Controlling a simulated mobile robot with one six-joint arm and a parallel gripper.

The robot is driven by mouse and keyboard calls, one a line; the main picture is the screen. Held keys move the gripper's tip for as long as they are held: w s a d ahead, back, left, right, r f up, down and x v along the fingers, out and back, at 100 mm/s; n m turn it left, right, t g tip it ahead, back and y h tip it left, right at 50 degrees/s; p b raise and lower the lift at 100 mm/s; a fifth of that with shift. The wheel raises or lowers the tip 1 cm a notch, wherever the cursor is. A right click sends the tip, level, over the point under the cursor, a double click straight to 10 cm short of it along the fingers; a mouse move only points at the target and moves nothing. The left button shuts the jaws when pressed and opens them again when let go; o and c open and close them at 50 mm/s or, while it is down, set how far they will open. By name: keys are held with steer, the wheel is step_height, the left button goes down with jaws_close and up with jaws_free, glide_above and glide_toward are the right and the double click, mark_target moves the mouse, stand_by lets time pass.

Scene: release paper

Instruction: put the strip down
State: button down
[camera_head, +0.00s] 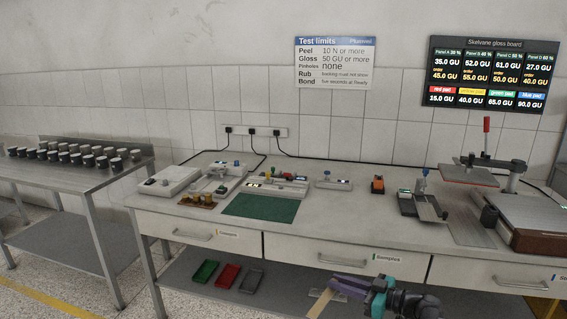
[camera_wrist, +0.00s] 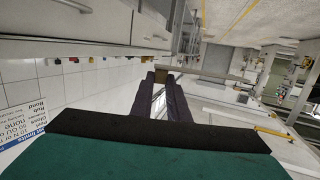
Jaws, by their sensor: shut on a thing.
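My gripper (camera_head: 333,286) is at the bottom of the head view, in front of the workbench and near its drawer fronts. Its purple fingers are shut on a narrow tan strip (camera_head: 320,302), which slants down to the left and runs out of the bottom of the frame. In the wrist view, my gripper (camera_wrist: 161,76) points away from the camera, and a small brownish part of the strip (camera_wrist: 161,73) shows between the fingertips. The strip is held in the air, apart from the bench top.
A dark green mat (camera_head: 262,207) lies on the workbench (camera_head: 340,220), with several small instruments behind it. A flat plate device (camera_head: 425,207) and a press-like stand (camera_head: 470,175) stand at right. Green (camera_head: 205,272), red (camera_head: 228,275) and grey (camera_head: 252,280) trays lie on the lower shelf. Bare bench lies right of the mat.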

stand_by(0.8)
steer(key=shift+s+f, duration=0.15)
steer(key=shift+f, duration=0.4)
steer(key=shift+s+f, duration=0.15)
steer(key=shift+f, duration=0.35)
steer(key=shift+d, duration=0.1)
